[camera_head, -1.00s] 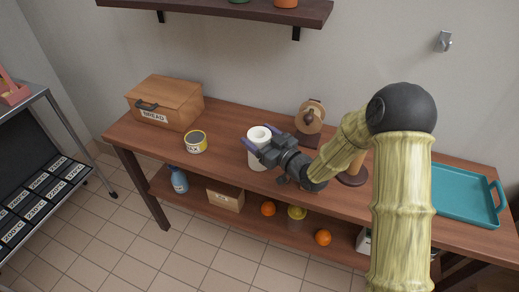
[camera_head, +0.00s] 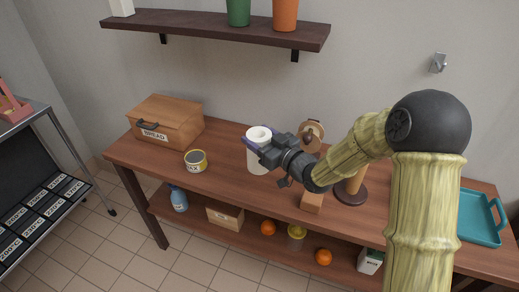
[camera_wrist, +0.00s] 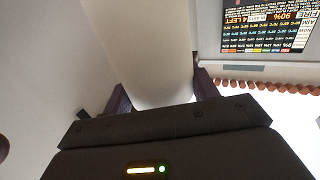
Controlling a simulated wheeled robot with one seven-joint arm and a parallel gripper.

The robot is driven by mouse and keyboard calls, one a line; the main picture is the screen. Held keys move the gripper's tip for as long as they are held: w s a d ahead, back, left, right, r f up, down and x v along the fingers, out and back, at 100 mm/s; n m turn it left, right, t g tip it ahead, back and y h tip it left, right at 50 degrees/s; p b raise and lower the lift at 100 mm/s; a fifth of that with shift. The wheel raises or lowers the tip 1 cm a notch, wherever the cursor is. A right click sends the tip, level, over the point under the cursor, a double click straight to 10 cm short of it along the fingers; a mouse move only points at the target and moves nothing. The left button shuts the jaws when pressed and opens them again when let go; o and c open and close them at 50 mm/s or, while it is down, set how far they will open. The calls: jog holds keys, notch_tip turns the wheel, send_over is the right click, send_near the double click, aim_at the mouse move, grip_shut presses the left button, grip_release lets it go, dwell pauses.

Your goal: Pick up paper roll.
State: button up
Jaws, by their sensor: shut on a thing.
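The white paper roll (camera_head: 257,160) stands upright at the middle of the wooden table, its open top showing. My gripper (camera_head: 262,147) reaches it from the right, with a purple finger on either side of its upper part. In the wrist view the pale roll (camera_wrist: 155,60) fills the space between the two dark fingers (camera_wrist: 160,95), which are shut on it. In the head view I cannot tell for sure whether its base touches the table. Part of its right side is hidden by my gripper.
A bread box (camera_head: 160,122) and a yellow-rimmed tin (camera_head: 196,162) stand to the left. A round wooden item (camera_head: 312,133), a wooden block (camera_head: 312,201) and a stand (camera_head: 351,190) are near my arm. A teal tray (camera_head: 482,220) lies far right. A shelf (camera_head: 215,29) hangs above.

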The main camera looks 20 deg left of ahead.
notch_tip(320, 180, up, 3)
jog(key=shift+f, duration=0.2)
jog(key=shift+w, duration=0.1)
dwell(0.4)
